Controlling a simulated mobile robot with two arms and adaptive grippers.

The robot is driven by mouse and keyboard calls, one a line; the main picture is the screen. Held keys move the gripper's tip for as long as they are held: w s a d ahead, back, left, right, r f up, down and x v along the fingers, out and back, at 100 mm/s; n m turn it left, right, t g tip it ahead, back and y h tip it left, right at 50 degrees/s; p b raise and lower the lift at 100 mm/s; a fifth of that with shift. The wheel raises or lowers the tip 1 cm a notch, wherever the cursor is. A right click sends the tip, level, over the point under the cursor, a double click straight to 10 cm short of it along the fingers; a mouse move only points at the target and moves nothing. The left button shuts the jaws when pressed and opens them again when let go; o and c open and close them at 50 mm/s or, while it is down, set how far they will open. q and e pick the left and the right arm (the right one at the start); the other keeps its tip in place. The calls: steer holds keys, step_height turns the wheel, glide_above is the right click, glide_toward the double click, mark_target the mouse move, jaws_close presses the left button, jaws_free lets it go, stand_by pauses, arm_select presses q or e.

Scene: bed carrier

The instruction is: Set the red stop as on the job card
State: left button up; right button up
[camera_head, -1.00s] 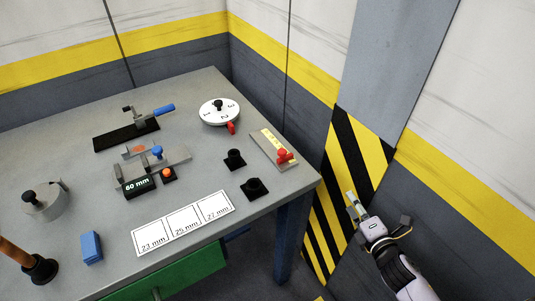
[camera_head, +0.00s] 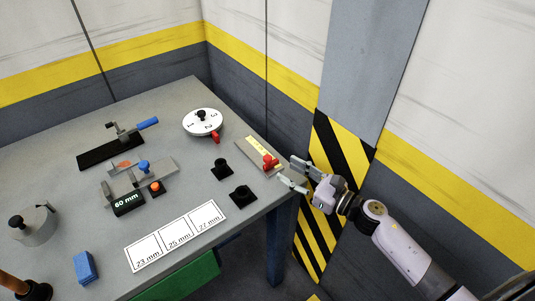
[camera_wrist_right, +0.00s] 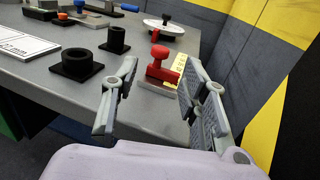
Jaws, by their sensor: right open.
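The red stop (camera_head: 269,162) sits on a grey plate (camera_head: 244,149) with a yellow marked strip at the table's right edge. It stands toward the plate's near end. In the right wrist view the red stop (camera_wrist_right: 163,72) has a round knob on top and shows between the fingers. My right gripper (camera_head: 297,176) is open and empty, just right of the stop, reaching in from beyond the table edge. I see no contact between fingers and stop. The strip's marks are too small to read. I cannot identify a job card.
Two black sockets (camera_head: 241,197) stand left of the plate, near the table edge. A white numbered dial (camera_head: 203,122) with a red tab lies behind. A white sheet (camera_head: 178,235) reads 23, 25, 27 mm.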

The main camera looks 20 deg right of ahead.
mark_target(271, 160)
steer(key=p+x, duration=0.1)
steer(key=x, duration=0.7)
steer(key=shift+w+p, duration=0.2)
steer(key=shift+p, duration=0.1)
steer(key=shift+c, duration=0.6)
jaws_close()
